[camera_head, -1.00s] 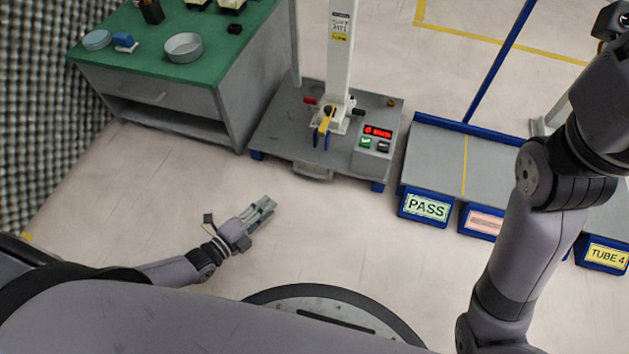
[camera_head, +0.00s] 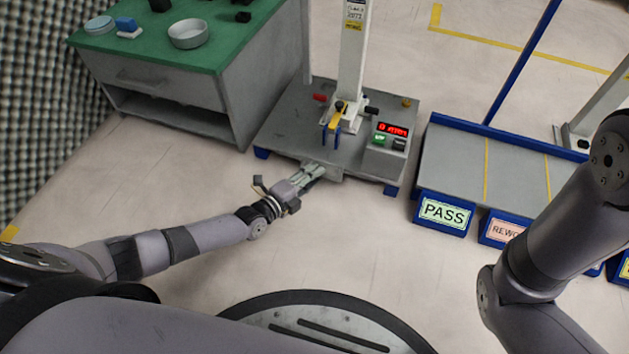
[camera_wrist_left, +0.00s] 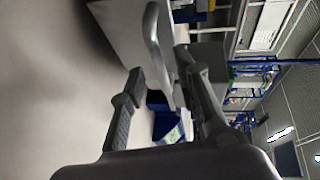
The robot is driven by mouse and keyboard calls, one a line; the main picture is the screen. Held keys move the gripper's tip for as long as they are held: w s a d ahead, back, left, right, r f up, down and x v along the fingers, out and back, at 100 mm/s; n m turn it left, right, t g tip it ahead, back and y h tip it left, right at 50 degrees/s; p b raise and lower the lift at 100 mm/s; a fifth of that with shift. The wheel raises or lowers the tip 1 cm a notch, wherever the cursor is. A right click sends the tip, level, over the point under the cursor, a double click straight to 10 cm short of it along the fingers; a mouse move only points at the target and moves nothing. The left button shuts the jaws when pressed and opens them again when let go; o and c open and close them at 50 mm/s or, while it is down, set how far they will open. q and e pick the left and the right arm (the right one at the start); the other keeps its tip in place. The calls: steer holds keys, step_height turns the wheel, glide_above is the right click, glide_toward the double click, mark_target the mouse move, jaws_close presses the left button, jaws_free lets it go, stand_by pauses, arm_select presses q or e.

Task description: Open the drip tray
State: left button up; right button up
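The drip tray (camera_head: 336,178) is at the lower front edge of the grey test stand (camera_head: 290,130), with my left gripper covering much of its front. Its grey loop handle (camera_wrist_left: 153,40) shows in the left wrist view. My left gripper (camera_head: 314,171) is at the tray front in the head view. In the left wrist view my left gripper (camera_wrist_left: 160,66) has its two fingers apart, with the handle ahead of and between their tips. I cannot tell whether they touch it. My right arm shows at the right, but its gripper is out of frame.
A green-topped workbench (camera_head: 185,58) stands left of the stand. A control box (camera_head: 385,153) with a red display sits on the stand's right. Blue-edged sorting trays labelled PASS (camera_head: 444,212) and REWORK (camera_head: 503,231) lie to the right. The floor before the stand is clear.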

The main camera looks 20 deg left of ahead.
arm_select(q)
steer(key=shift+w+d+f, duration=0.1)
steer(key=shift+w+d, duration=0.15)
steer(key=shift+w, duration=0.2)
jaws_close()
stand_by(0.6)
